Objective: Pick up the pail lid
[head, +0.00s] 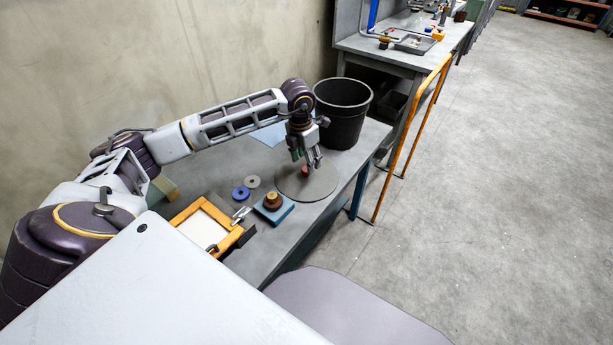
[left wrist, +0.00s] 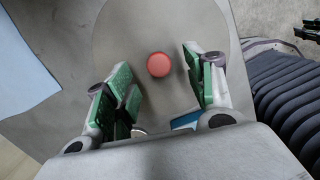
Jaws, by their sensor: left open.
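The pail lid (head: 322,187) is a flat grey disc lying on the grey bench, with a small round red knob at its middle. In the left wrist view the lid (left wrist: 120,40) fills much of the upper picture and its red knob (left wrist: 158,64) shows clearly. My left gripper (head: 310,163) points down above the lid. In the left wrist view its green-padded fingers (left wrist: 160,90) are apart on either side of the knob, with nothing between them. The dark pail (head: 343,125) stands upright and open on the bench behind the lid. My right gripper is out of view.
A blue block with a brown knob (head: 273,204), a blue ring (head: 240,193), a grey ring (head: 253,181) and a wooden frame (head: 205,228) lie left of the lid. A blue sheet (head: 268,135) lies behind. An orange rail (head: 408,140) stands beyond the bench's right end.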

